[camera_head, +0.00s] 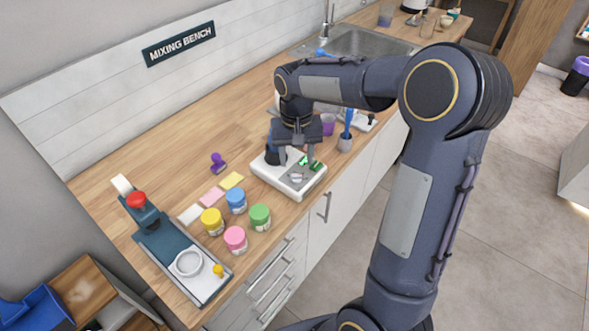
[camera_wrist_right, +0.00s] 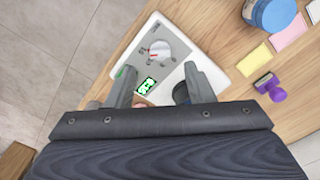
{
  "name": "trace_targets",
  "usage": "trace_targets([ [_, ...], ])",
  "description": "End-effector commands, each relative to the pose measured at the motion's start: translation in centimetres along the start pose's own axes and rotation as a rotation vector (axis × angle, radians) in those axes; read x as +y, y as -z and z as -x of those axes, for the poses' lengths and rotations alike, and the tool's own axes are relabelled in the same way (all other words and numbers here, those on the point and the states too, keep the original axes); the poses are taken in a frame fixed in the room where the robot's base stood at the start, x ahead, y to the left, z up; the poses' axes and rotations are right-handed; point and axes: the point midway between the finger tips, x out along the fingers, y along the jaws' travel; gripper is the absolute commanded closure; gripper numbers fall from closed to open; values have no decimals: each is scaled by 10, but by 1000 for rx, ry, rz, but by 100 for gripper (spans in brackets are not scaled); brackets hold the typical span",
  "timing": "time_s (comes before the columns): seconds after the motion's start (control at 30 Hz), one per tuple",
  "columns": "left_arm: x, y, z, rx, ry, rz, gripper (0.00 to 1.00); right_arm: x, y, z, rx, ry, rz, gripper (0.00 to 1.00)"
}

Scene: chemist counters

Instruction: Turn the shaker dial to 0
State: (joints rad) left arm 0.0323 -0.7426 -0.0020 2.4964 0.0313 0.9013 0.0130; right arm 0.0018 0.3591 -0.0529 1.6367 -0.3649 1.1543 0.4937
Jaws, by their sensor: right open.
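The shaker (camera_head: 262,172) is a white box with a grey top panel on the wooden counter. It also shows in the right wrist view (camera_wrist_right: 225,72). A pale round dial (camera_wrist_right: 160,49) sits on the panel with small marks around it, too small to read. A lit green display (camera_wrist_right: 147,86) is beside it. My right gripper (camera_head: 296,158) points down over the shaker, open, its fingers apart on either side of the display in the wrist view (camera_wrist_right: 160,72). It holds nothing, and the dial lies just beyond the fingertips there. My left gripper is out of view.
A dark blue round part (camera_wrist_right: 181,93) of the shaker stands close to one finger. Blue (camera_head: 236,201), yellow (camera_head: 212,222), green (camera_head: 259,217) and pink (camera_head: 235,240) jars stand left of the shaker. A purple stamp (camera_head: 218,163) and a grey cup (camera_head: 345,143) are nearby.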

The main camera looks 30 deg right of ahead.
Motion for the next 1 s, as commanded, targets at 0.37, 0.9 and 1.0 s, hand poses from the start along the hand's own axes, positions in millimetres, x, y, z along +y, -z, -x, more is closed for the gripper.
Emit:
trace_targets([
  [0.37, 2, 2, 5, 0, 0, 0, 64, 0, -1, -52, -2, 0, 1, 52],
  [0.9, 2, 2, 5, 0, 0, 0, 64, 0, -1, -57, 1, 2, 1, 78],
  [1.0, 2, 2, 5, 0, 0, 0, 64, 0, -1, -57, 1, 2, 1, 91],
])
